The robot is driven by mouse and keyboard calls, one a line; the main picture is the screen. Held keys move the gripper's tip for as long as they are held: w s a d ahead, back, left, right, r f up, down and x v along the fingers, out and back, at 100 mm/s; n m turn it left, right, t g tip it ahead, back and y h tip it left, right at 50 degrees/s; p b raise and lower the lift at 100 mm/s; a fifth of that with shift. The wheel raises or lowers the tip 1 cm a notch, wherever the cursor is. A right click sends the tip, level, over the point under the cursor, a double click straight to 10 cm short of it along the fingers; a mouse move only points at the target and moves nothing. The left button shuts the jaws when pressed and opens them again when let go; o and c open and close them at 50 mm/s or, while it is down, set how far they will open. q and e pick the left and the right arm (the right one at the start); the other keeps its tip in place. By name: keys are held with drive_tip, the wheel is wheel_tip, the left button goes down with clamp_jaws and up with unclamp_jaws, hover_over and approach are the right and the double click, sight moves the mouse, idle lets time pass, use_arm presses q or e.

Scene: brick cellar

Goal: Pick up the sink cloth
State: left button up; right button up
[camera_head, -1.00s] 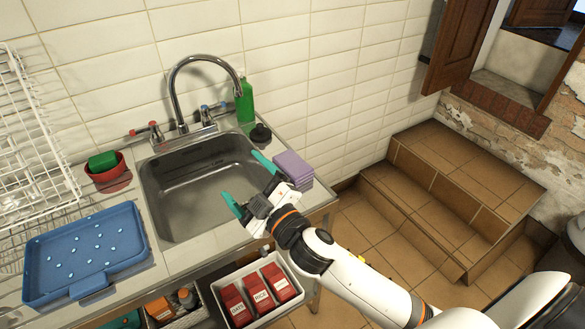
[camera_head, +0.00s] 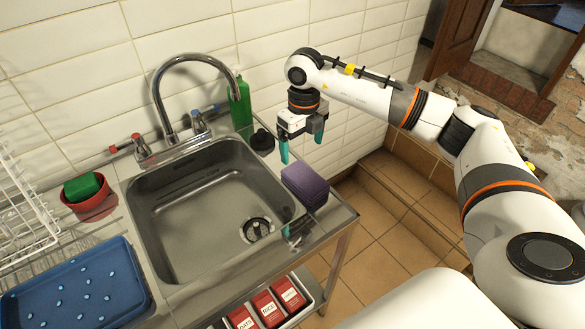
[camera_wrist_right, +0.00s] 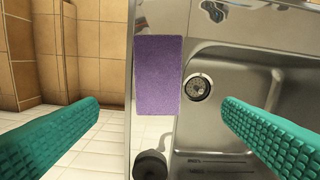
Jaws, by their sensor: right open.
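The sink cloth (camera_head: 305,187) is a folded purple stack on the steel counter, at the right edge of the sink (camera_head: 215,205). In the right wrist view the cloth (camera_wrist_right: 158,75) lies flat between the two teal fingers, further off than they are. My right gripper (camera_head: 302,148) points down above the cloth's back side, open and empty, apart from the cloth. The gripper's fingers also show at both sides of the right wrist view (camera_wrist_right: 160,135). My left gripper is not in view.
A black stopper-like item (camera_head: 262,141) and a green bottle (camera_head: 241,106) stand behind the cloth. The tap (camera_head: 172,100) arches over the sink. A red bowl with a green sponge (camera_head: 88,192) and a blue tray (camera_head: 75,290) are on the left. Floor lies right of the counter.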

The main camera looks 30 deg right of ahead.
drive_tip(key=p, duration=0.2)
hover_over(305, 177)
drive_tip(key=f, duration=0.5)
drive_tip(key=shift+s+a+f, duration=0.1)
drive_tip(key=shift+s+a, duration=0.05)
drive_tip(key=shift+s, duration=0.05)
drive_tip(key=shift+w+f, duration=0.15)
drive_tip(key=shift+f, duration=0.25)
drive_tip(key=shift+f+p, duration=0.65)
drive_tip(key=shift+f, duration=0.1)
wheel_tip(305, 177, down, 2)
drive_tip(key=shift+f+p, duration=0.25)
drive_tip(key=shift+p, duration=0.15)
drive_tip(key=shift+f, duration=0.55)
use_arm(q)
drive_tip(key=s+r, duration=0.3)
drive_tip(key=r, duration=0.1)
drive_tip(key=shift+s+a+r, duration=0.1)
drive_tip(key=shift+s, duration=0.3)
use_arm(e)
drive_tip(key=c, duration=1)
drive_tip(key=shift+o, duration=0.2)
